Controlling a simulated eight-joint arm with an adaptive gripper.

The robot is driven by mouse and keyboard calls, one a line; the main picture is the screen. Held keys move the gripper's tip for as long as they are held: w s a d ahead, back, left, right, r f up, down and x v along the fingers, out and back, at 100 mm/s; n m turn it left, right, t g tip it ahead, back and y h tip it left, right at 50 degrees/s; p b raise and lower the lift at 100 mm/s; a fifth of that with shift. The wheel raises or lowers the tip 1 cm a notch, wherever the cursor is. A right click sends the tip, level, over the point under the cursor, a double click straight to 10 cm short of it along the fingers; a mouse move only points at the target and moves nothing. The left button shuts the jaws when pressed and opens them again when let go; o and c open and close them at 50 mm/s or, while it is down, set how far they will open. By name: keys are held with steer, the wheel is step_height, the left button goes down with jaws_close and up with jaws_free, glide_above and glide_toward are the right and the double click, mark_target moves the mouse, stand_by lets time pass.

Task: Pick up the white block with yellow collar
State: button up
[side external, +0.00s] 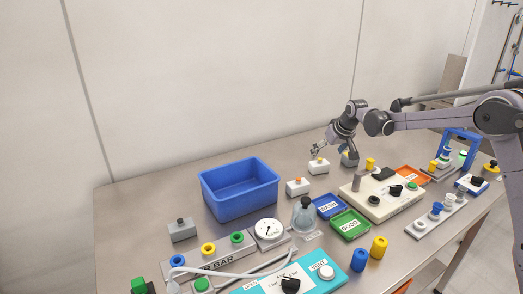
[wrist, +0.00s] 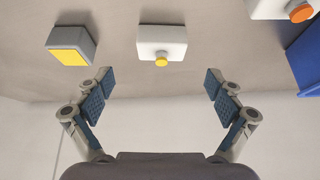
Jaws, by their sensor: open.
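The white block with a yellow collar (side external: 318,168) stands on the metal table below my gripper in the side view. In the wrist view the white block (wrist: 162,36) is near the top centre, with its round yellow part facing me. My gripper (wrist: 160,80) is open and empty, its two blue-padded fingers spread wide. The block appears between the two fingers' lines but beyond the tips, with a gap. In the side view my gripper (side external: 317,150) is just above the block; its fingertips are small there.
A grey block with a yellow face (wrist: 71,47) is close on one side; it shows behind my gripper in the side view (side external: 350,159). A white block with an orange knob (side external: 297,187) and a blue bin (side external: 240,197) lie to the left. A cream control panel (side external: 385,200) is to the right.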

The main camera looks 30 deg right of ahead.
mark_target(321, 161)
steer(key=shift+x, duration=3.8)
steer(key=shift+a, duration=0.15)
steer(key=c, duration=1.3)
